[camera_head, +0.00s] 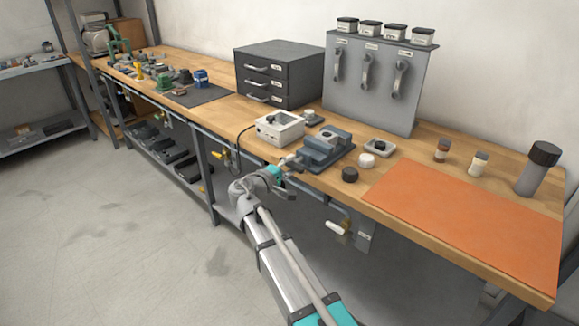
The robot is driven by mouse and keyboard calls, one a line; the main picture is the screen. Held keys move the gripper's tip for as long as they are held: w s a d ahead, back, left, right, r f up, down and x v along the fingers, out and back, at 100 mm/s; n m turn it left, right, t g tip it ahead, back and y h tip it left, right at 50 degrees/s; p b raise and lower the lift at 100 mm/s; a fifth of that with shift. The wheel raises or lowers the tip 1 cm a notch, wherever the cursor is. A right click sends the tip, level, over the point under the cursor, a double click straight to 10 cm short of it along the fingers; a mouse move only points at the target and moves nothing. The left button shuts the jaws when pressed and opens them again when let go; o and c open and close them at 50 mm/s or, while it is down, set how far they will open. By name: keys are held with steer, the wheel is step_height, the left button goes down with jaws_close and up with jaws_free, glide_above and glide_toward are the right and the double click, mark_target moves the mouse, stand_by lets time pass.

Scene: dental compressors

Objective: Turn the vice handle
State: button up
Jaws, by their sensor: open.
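A blue-grey bench vice (324,148) sits on the wooden workbench, right of the white box. A pale bar-like part (290,160) shows at its near left end; I cannot tell for sure whether it is the vice handle. My gripper (285,187) is at the bench's front edge, just below and left of the vice. It looks open and empty, but it is small and partly merged with my wrist. I cannot tell whether it touches the vice.
A white device (279,128) stands left of the vice. A black knob (349,174) and a white cap (367,160) lie to its right. A pale crank handle (338,228) hangs below the front edge. An orange mat (450,210) lies clear at right. Grey drawers (277,72) stand behind.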

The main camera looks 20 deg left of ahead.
jaws_close()
stand_by(0.3)
steer(key=shift+m, duration=2.3)
jaws_free()
